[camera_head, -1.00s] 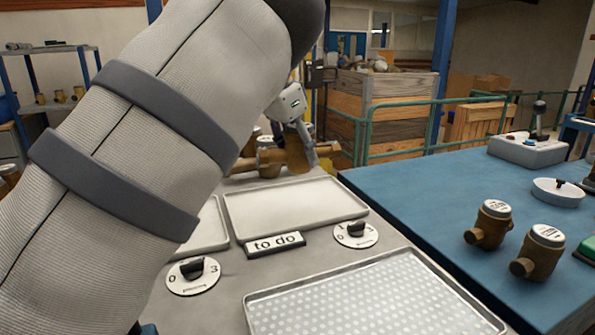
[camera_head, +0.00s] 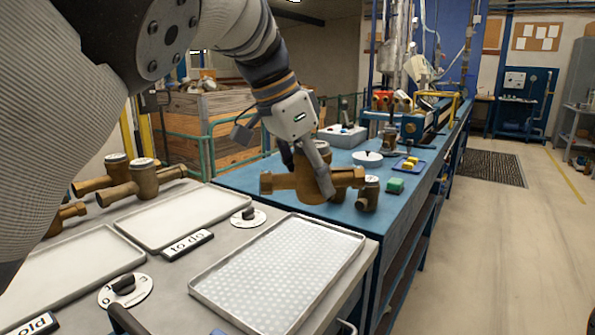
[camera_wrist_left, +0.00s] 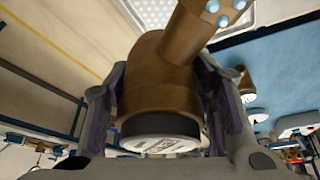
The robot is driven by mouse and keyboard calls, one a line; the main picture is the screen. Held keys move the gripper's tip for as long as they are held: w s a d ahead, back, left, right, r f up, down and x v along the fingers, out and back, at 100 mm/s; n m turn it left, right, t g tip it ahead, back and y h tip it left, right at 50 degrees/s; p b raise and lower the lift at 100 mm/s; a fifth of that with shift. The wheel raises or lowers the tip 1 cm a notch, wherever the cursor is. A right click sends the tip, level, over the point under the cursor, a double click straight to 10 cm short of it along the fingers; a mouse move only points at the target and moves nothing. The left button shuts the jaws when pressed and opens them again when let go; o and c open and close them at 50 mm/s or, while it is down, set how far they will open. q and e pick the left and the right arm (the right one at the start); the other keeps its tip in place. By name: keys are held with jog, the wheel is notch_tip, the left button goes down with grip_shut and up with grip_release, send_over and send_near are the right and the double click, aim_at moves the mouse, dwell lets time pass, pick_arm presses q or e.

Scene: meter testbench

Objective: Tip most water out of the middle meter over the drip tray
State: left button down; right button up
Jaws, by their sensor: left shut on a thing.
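My left gripper (camera_head: 305,170) is shut on a brass water meter (camera_head: 290,183) with side pipe stubs. It holds the meter in the air near the far edge of the dotted drip tray (camera_head: 215,295). In the left wrist view, the meter (camera_wrist_left: 160,85) sits between both fingers of my left gripper (camera_wrist_left: 166,115), its round lid facing the camera. No water is visible coming from it. Other brass meters (camera_head: 145,180) stand at the back left, behind the white trays. My right gripper is not in view.
Two plain white trays (camera_head: 150,240) lie left of the drip tray, with a "to do" sign (camera_head: 187,245) and dials (camera_head: 248,217) between.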

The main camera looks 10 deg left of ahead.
aim_at(292, 188)
pick_arm(q)
jog(key=h, duration=0.1)
jog(key=a+t+h, duration=0.1)
jog(key=h, duration=0.1)
jog(key=a+t+h, duration=0.1)
jog(key=h, duration=0.1)
jog(key=shift+s+f+n+p, duration=0.15)
jog(key=shift+s+n+p, duration=0.15)
jog(key=shift+p, duration=0.1)
jog(key=h, duration=0.1)
jog(key=a+t+h, duration=0.1)
jog(key=h, duration=0.1)
jog(key=shift+f+t+h, duration=0.3)
jog(key=shift+f, duration=0.1)
jog(key=shift+s, duration=0.1)
dwell(1.6)
